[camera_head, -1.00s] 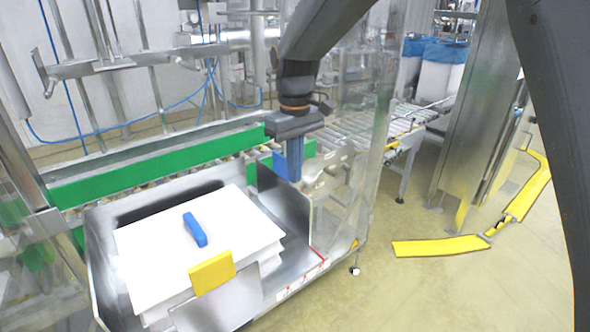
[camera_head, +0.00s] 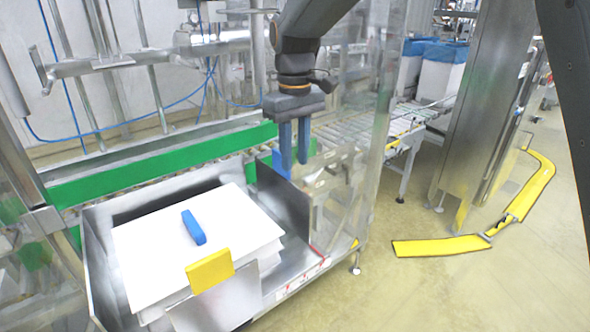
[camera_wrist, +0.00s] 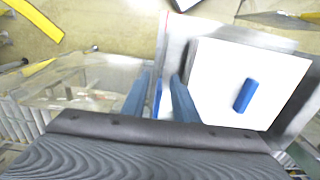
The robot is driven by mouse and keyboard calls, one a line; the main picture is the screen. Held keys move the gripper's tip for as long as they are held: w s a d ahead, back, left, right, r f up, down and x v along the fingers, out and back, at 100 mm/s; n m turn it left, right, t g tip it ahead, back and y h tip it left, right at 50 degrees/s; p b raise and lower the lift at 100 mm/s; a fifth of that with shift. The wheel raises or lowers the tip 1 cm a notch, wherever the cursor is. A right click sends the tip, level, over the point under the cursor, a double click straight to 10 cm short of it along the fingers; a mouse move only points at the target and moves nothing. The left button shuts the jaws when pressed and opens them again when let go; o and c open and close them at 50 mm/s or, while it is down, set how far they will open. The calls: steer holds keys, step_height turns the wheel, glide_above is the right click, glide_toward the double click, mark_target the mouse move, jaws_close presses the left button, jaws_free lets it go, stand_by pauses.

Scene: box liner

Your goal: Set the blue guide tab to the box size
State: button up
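The blue guide tab (camera_head: 277,163) stands upright at the right wall of the metal tray, partly hidden behind my gripper's fingers. In the wrist view a narrow blue edge of the tab (camera_wrist: 157,98) shows between the two fingers. My gripper (camera_head: 295,163) points down at the tab, with its two blue-grey fingers apart. In the wrist view my gripper (camera_wrist: 158,76) is also open. I cannot tell whether either finger touches the tab. The box size is shown by a stack of white sheets (camera_head: 150,245) in the tray, left of the tab.
A blue block (camera_head: 193,227) lies on the white stack. A yellow tab (camera_head: 210,270) stands at its front edge. The metal tray (camera_head: 291,271) surrounds the stack. A clear panel (camera_head: 345,190) stands close right of my gripper. A green-sided conveyor (camera_head: 130,175) runs behind.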

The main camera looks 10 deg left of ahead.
steer(key=shift+r+b, duration=0.45)
steer(key=shift+r, duration=1.8)
